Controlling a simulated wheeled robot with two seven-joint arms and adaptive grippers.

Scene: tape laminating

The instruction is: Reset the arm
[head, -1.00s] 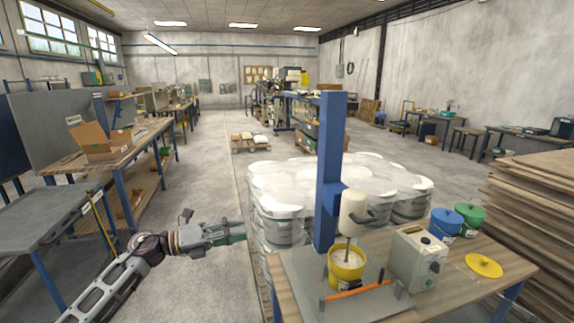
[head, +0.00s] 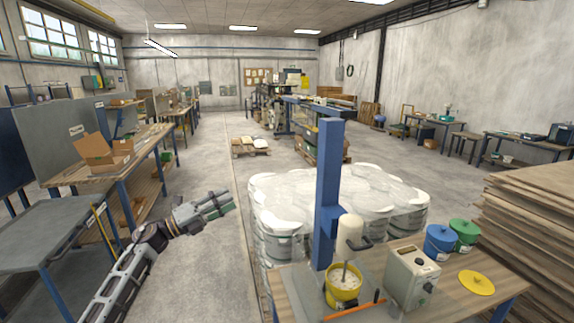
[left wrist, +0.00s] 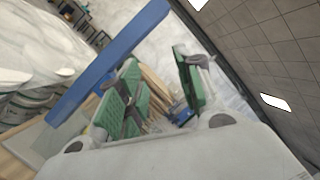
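My left arm reaches in from the left of the head view. Its gripper (head: 224,203) hangs over the open floor, left of the wrapped pallet, and points right and slightly up. In the left wrist view, the two green-padded fingers (left wrist: 160,82) stand apart with nothing held between them. My right arm and gripper show in neither view.
A wrapped pallet of pails (head: 335,205) stands right of my left gripper. A grey table (head: 45,225) stands left. The floor between is clear.

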